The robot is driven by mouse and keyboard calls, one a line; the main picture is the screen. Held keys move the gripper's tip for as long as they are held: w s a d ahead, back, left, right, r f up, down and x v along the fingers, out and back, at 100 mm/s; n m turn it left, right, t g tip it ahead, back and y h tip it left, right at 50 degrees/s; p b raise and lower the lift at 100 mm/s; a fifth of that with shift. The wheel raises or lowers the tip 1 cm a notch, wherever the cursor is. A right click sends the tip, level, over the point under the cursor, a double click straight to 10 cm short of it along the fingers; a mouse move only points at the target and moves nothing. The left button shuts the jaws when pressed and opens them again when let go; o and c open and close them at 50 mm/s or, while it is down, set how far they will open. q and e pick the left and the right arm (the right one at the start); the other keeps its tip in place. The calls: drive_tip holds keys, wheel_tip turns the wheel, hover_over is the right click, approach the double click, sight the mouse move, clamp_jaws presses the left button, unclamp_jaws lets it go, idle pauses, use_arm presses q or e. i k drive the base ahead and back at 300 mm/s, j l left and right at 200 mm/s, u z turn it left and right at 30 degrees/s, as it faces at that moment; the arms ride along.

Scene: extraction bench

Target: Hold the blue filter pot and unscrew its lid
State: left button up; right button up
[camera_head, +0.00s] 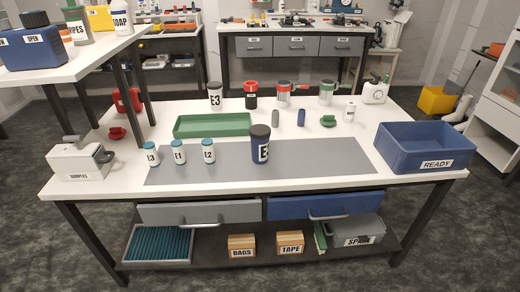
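The blue filter pot (260,152) stands upright on the grey mat (330,160) near the middle of the bench. Its white label is partly turned away and shows an E. A dark lid (260,131) sits on top of the pot. Neither of my grippers shows in the head view. Nothing touches the pot.
Small E3 (151,157), E1 (179,154) and E2 (208,152) bottles stand left of the pot. Behind are a green tray (212,135) and several jars. A blue READY crate (462,148) is at right, a SAMPLES box (78,162) at left. The mat's right part is clear.

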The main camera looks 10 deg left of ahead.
sight(260, 148)
drive_tip(key=j, duration=0.5)
drive_tip(key=i+j+u, duration=0.1)
drive_tip(key=j, duration=0.35)
drive_tip(key=i+j+u, duration=0.1)
drive_tip(key=j, duration=0.35)
drive_tip(key=i+j, duration=0.1)
drive_tip(key=j, duration=0.4)
drive_tip(key=i+j+u, duration=0.1)
drive_tip(key=j, duration=0.35)
drive_tip(key=i+j, duration=0.1)
drive_tip(key=j, duration=0.35)
drive_tip(key=i+j+u, duration=0.1)
drive_tip(key=j, duration=0.4)
